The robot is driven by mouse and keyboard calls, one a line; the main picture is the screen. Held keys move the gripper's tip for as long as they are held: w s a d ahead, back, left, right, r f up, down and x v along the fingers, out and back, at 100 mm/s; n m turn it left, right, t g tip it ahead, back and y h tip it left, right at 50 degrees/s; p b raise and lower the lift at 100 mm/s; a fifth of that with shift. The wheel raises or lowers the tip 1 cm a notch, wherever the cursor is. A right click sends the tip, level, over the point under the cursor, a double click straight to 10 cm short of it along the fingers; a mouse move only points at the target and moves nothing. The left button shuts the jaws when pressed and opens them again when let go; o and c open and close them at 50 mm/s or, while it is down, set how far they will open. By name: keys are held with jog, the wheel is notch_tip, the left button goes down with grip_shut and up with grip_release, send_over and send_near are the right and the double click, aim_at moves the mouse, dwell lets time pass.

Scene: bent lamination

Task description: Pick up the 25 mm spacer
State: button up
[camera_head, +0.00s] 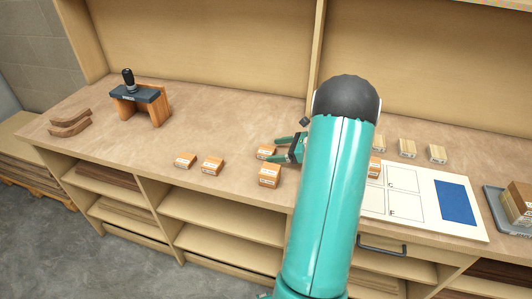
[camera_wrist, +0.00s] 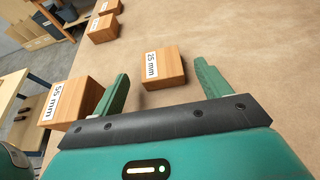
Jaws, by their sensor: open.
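The 25 mm spacer (camera_wrist: 168,68) is a small orange-brown wooden block with a white "25 mm" label, lying flat on the bench. In the wrist view it sits between and a little beyond the two green fingers of my gripper (camera_wrist: 162,82). The fingers are open, one on each side, with nothing held. In the head view my gripper (camera_head: 287,146) is beside a block (camera_head: 265,152) that looks like this spacer, partly hidden by a finger. A larger block labelled "55 mm" (camera_wrist: 80,96) stands close outside the left finger.
Two more wooden blocks (camera_head: 185,160) (camera_head: 212,165) lie to the left along the bench (camera_head: 140,150). A clamp-like fixture (camera_head: 140,95) and curved wood pieces (camera_head: 70,123) are farther left. A white board with a blue patch (camera_head: 455,202) and a grey tray (camera_head: 494,196) lie right.

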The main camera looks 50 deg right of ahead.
aim_at(266, 150)
jog(key=x, duration=0.4)
jog(key=shift+w+a+f, duration=0.1)
jog(key=shift+w, duration=0.3)
jog(key=c, duration=1.1)
jog(key=shift+o, duration=0.2)
